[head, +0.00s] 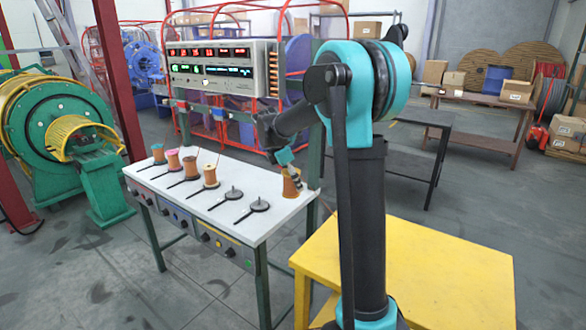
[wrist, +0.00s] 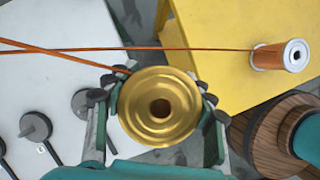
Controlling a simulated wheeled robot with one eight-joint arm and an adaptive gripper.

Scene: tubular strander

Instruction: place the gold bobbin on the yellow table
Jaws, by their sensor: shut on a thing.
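The gold bobbin (wrist: 160,127) sits between the fingers of my gripper (wrist: 157,98) in the wrist view, its round flange and centre hole facing the camera. My gripper is shut on it. In the head view the bobbin (head: 290,185) shows at the white table's right end, below my gripper (head: 288,168); its height above the surface is hard to tell. The yellow table (head: 430,255) is at lower right in the head view, partly behind my arm. Its top (wrist: 225,45) also shows at upper right in the wrist view.
The white table (head: 235,178) carries several bobbins at left and two dark, empty holders (head: 233,194). A copper-coloured bobbin (wrist: 280,55) overlaps the yellow top in the wrist view. Orange strands (wrist: 65,53) cross that view. The visible yellow top looks otherwise clear.

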